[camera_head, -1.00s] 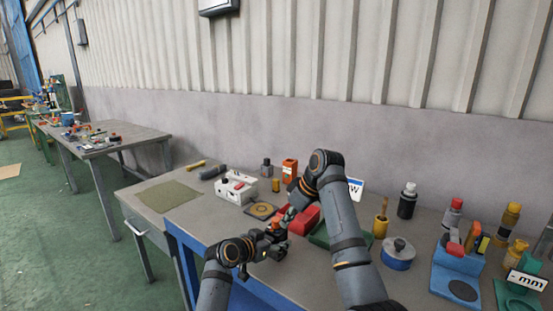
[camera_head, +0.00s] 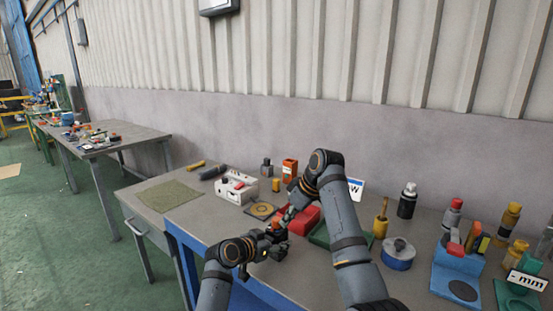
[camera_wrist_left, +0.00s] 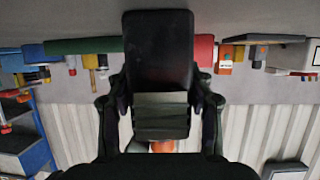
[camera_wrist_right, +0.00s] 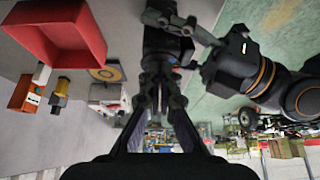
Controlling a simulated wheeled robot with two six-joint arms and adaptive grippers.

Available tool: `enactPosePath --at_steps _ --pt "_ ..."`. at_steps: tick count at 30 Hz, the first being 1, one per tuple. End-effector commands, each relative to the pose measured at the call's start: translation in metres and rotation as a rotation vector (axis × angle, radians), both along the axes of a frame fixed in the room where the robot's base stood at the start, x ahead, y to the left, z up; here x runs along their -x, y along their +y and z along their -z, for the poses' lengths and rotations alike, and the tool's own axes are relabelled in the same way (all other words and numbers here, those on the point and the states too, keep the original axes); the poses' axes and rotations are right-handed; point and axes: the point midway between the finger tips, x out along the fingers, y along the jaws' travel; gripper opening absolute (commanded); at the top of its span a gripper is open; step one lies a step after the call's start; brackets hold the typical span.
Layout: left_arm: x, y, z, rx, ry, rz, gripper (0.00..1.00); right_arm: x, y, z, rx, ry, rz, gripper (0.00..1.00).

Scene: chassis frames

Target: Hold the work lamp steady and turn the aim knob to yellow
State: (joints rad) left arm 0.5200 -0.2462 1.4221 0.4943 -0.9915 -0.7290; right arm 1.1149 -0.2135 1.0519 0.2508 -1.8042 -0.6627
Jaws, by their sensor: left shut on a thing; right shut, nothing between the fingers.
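The work lamp appears as a dark block (camera_wrist_left: 158,50) with a grey ribbed part (camera_wrist_left: 160,115) between the fingers of my left gripper (camera_wrist_left: 160,105) in the left wrist view. My left gripper is shut on it, held above the bench's front part. In the head view a small orange-red part (camera_head: 276,228) shows at my left gripper (camera_head: 270,240). My right gripper (camera_head: 290,212) is shut and empty, reaching down close beside the lamp. In the right wrist view its fingertips (camera_wrist_right: 160,75) are near dark parts of the lamp and left gripper. The aim knob and its colour setting cannot be made out.
A red tray (camera_head: 304,220) lies just behind the grippers on the grey bench. A white box (camera_head: 237,189), a yellow ring plate (camera_head: 260,210) and an orange box (camera_head: 289,170) stand behind to the left. A blue tin (camera_head: 398,258) and a blue stand (camera_head: 455,275) are on the right.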

Motion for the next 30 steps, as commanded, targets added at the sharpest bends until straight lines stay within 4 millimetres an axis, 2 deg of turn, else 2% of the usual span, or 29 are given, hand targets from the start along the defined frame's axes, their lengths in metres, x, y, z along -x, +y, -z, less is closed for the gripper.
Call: enactPosePath --at_steps 7,19,30 --pt "0.000 0.001 0.000 0.000 0.000 -0.002 0.08 0.002 -0.003 -0.005 0.001 0.001 0.000 0.00" --pt "-0.001 0.001 0.000 0.000 0.000 -0.004 0.08 0.002 -0.004 -0.056 0.002 0.001 0.001 0.00" --pt "-0.001 0.001 0.000 -0.001 -0.001 -0.004 0.08 0.002 -0.004 -0.060 0.002 0.002 0.001 0.00"
